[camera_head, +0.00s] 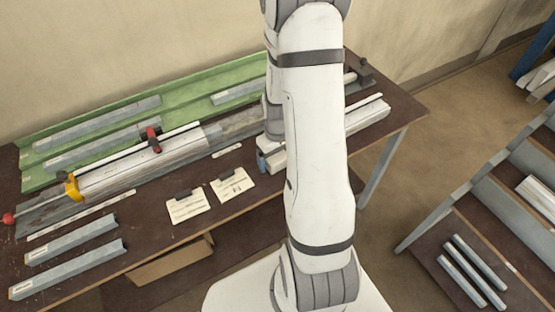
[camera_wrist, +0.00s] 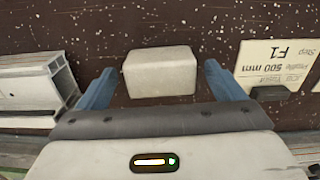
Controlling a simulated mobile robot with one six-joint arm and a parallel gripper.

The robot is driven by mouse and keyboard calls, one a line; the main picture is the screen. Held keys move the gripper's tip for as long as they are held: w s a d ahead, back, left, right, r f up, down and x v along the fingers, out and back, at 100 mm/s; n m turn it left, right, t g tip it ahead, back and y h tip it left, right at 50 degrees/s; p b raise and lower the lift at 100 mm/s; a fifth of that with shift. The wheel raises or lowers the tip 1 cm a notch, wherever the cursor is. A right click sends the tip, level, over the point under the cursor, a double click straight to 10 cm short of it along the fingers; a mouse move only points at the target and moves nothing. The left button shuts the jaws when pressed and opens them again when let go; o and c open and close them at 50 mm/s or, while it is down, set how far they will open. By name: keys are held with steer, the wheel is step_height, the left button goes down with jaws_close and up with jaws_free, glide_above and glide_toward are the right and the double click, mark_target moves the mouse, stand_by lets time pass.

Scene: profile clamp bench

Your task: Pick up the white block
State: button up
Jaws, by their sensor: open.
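The white block (camera_wrist: 160,72) lies on the dark, speckled bench top in the wrist view. It is a pale, slightly worn box with rounded edges. My gripper (camera_wrist: 159,67) is open, with one blue finger to the left of the block and one to the right. Gaps show between the block and both fingers, and nothing is held. The block's near edge is close to the gripper body. In the head view, my arm hides much of this spot; a blue finger of my gripper (camera_head: 262,160) shows beside it, and I cannot clearly make out the block there.
A label card (camera_wrist: 277,65) with a dark clip lies right of the right finger. A pale profile end (camera_wrist: 35,85) is close to the left finger. In the head view, the clamp bench (camera_head: 110,215) holds a green tray (camera_head: 75,132), grey profiles and a yellow clamp (camera_head: 73,187).

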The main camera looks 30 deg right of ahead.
steer(key=shift+f, duration=0.35)
steer(key=c, duration=1.1)
